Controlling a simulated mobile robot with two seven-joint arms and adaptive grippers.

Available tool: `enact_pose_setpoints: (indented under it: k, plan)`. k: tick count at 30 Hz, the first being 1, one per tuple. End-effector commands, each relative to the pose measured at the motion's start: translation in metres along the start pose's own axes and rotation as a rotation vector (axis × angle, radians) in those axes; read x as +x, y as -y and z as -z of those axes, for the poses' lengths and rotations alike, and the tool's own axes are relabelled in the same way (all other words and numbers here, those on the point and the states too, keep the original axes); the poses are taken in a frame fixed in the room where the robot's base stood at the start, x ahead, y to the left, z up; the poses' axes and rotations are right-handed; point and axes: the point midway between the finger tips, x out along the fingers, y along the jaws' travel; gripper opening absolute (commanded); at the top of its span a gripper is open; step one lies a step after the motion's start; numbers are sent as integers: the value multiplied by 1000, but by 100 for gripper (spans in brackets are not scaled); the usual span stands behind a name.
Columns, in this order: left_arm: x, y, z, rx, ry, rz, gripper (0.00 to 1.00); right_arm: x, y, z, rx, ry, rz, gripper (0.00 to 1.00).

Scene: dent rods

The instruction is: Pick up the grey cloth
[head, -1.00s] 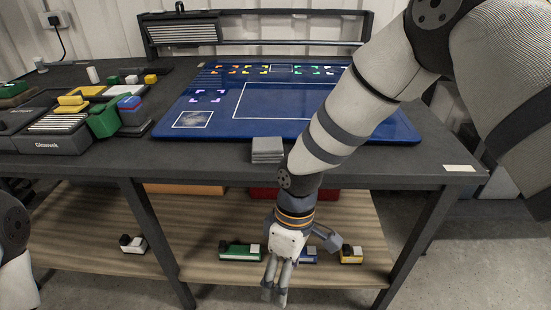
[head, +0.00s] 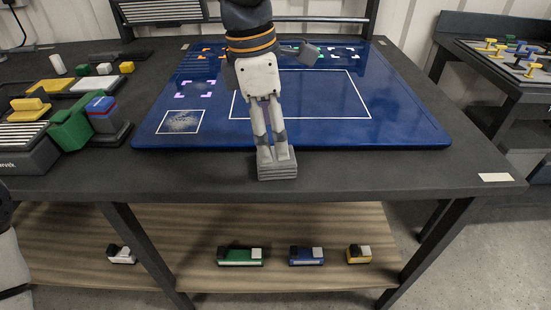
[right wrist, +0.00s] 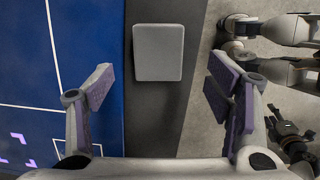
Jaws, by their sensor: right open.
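The grey cloth (head: 277,172) is a small folded stack at the front edge of the dark table, just in front of the blue mat. My right gripper (head: 273,154) points down over it in the head view and hides part of its top. In the right wrist view the cloth (right wrist: 158,52) shows as a grey rounded square, between and ahead of the fingers of my open, empty right gripper (right wrist: 160,80). Clear gaps show on both sides of it. Only part of my left arm shows at the left edge of the head view.
The blue mat (head: 415,120) with white outlines covers much of the table (head: 400,180). A green bin (head: 72,128) and several coloured blocks stand at left. A lower shelf (head: 190,275) holds several small blocks. Another table with coloured pieces is at right.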

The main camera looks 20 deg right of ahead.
Motion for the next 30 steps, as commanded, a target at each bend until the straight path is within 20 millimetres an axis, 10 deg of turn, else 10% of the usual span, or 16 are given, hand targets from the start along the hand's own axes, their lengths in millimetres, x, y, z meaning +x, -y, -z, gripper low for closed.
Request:
enact_pose_setpoints:
  k: [6, 14, 20, 30]
  plan:
    - [-2, 0, 1, 0, -6, 0, 40, 40, -2, -1, -1, 1, 1, 73]
    - [-2, 0, 1, 0, -6, 0, 40, 46, -2, -1, 0, 0, -1, 73]
    - [-2, 0, 1, 0, -6, 0, 40, 46, -2, -1, 0, 1, 0, 34]
    - [-1, 0, 1, 0, -5, 0, 40, 46, -2, -1, 0, 1, 1, 34]
